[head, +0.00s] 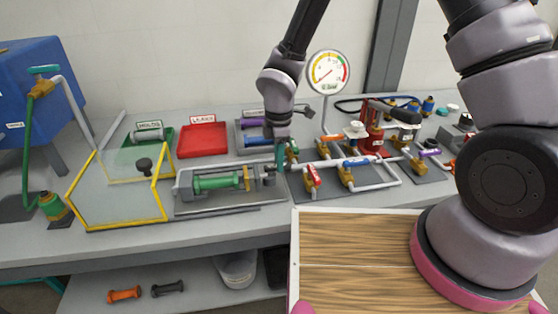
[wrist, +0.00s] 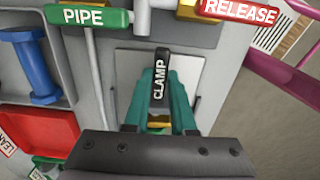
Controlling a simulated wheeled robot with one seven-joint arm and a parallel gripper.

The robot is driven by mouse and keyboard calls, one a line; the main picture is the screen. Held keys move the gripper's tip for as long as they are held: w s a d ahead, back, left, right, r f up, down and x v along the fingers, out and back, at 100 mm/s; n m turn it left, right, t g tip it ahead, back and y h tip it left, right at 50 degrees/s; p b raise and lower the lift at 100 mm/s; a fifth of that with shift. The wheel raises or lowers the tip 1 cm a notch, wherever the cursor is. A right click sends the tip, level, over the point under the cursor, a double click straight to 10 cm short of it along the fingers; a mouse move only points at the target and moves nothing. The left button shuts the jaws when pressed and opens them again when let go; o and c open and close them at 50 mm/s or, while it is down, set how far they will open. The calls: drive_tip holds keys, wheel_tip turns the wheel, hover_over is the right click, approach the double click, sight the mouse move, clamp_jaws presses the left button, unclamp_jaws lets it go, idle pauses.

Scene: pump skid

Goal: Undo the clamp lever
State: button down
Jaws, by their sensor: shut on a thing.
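The clamp lever (wrist: 159,78) is a black handle with the white word CLAMP, in the middle of the wrist view. It points up the picture, over a pale grey plate. My gripper (wrist: 159,103) has its teal fingers on either side of the lever's lower part and is shut on it. In the head view my gripper (head: 286,157) is down at the bench, just right of the fixture with the green cylinder (head: 217,182). The lever cannot be made out there, behind my gripper and arm.
A green PIPE handle (wrist: 86,17) and a red RELEASE handle (wrist: 238,11) lie close beyond the lever. A blue spool (wrist: 36,66) and a red tray (wrist: 42,132) are to the left. A yellow-framed clear guard (head: 160,190) stands left of the fixture; valves and pipes crowd the right.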

drive_tip(key=c, duration=1)
unclamp_jaws()
wheel_tip(320, 180, up, 11)
drive_tip(key=shift+f, duration=0.1)
